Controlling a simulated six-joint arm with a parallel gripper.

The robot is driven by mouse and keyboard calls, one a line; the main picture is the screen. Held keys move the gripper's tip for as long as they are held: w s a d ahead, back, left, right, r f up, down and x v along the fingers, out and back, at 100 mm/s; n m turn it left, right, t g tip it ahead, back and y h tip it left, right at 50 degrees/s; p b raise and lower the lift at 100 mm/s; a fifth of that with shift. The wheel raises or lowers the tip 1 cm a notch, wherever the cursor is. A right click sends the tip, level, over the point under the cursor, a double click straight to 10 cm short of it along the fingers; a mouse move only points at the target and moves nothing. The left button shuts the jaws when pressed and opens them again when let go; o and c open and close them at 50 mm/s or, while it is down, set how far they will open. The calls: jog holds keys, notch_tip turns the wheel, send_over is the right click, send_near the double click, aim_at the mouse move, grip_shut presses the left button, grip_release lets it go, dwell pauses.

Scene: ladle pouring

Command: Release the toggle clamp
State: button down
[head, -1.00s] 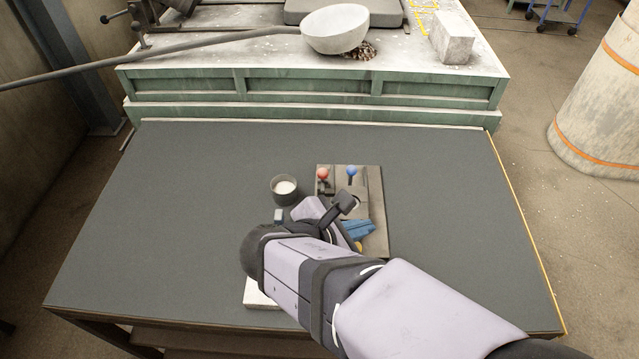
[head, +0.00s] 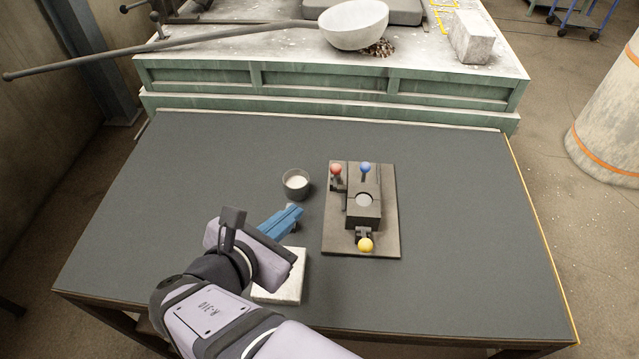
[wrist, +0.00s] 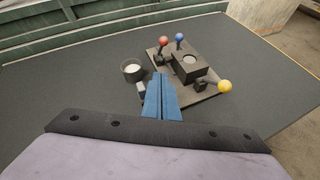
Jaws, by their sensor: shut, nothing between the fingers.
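The clamp fixture is a dark block (head: 364,212) with a round light recess on a brown-grey base plate (head: 385,243). It bears three ball-ended handles: a red ball (head: 336,169) and a blue ball (head: 365,168) at the far end, and a yellow ball (head: 365,245) at the near end. Which handle is the toggle clamp's, I cannot tell for sure. The fixture also shows in the wrist view (wrist: 184,66). My gripper (head: 298,211) has blue fingers, shut and empty. They are left of the fixture, apart from it, and also show in the wrist view (wrist: 161,78).
A dark cup (head: 296,186) with white contents stands just beyond my fingertips. A pale square block (head: 290,283) lies partly behind my gripper. A small grey piece (wrist: 141,88) lies left of the fingers. The table's left and right sides are clear.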

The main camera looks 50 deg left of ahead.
jog(key=shift+w, duration=0.15)
jog(key=w+r+p+x, duration=0.1)
jog(key=p+x, duration=0.4)
jog(key=x, duration=0.7)
jog(key=shift+w+a+r+p, duration=0.15)
jog(key=shift+w+r+p, duration=0.15)
jog(key=shift+w+r, duration=0.15)
jog(key=shift+w+a+r, duration=0.2)
jog(key=shift+a+r, duration=0.05)
jog(key=shift+r, duration=0.15)
jog(key=w+a+r+b, duration=0.1)
jog(key=w+a+r, duration=0.1)
jog(key=w+a, duration=0.5)
jog(key=shift+w+a+r, duration=0.2)
jog(key=shift+a+r, duration=0.05)
dwell(0.5)
